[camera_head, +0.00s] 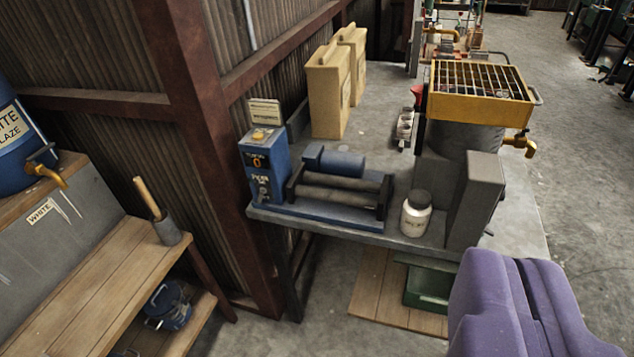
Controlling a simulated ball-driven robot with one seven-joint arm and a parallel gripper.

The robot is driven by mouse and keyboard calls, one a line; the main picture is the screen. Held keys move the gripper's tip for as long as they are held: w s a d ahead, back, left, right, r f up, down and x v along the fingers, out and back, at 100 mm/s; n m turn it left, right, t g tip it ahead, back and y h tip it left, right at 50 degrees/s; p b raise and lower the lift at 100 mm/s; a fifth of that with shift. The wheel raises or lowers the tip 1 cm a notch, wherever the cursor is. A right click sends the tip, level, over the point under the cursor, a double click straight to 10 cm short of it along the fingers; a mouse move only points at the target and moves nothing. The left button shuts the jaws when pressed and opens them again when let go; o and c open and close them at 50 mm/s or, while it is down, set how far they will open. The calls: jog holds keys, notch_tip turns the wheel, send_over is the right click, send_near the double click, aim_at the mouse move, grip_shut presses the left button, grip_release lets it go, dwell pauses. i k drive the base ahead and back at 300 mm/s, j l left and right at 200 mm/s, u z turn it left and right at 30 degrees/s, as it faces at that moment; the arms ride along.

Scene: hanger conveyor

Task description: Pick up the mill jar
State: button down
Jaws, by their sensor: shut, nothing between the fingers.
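The mill jar (416,219) is a small white jar with a dark lid and a label. It stands upright near the front edge of the grey bench (345,233), between the blue roller mill (340,190) and a grey upright block (474,200). My gripper (515,265) is the purple shape at the lower right. Its fingers are together and hold nothing. It is apart from the jar, in front of the bench and to the right of the jar in the picture.
The blue control box (264,165) stands left of the rollers. Beige containers (329,92) stand behind. A yellow-rimmed gridded vessel with a tap (480,92) rises at the right. A green crate (428,290) sits below the bench. A wooden shelf (100,275) is at left.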

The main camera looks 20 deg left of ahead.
aim_at(414, 223)
jog(key=i+l+u, duration=0.15)
jog(key=i+l, duration=0.2)
jog(key=i+l+u, duration=0.2)
jog(key=l, duration=0.25)
jog(key=i+l+u, duration=0.1)
jog(key=i+l, duration=0.25)
jog(key=i+l+u, duration=0.1)
jog(key=i+l, duration=0.3)
jog(key=l, duration=0.15)
jog(key=i+l+u, duration=0.1)
jog(key=i+l, duration=0.2)
jog(key=l, duration=0.15)
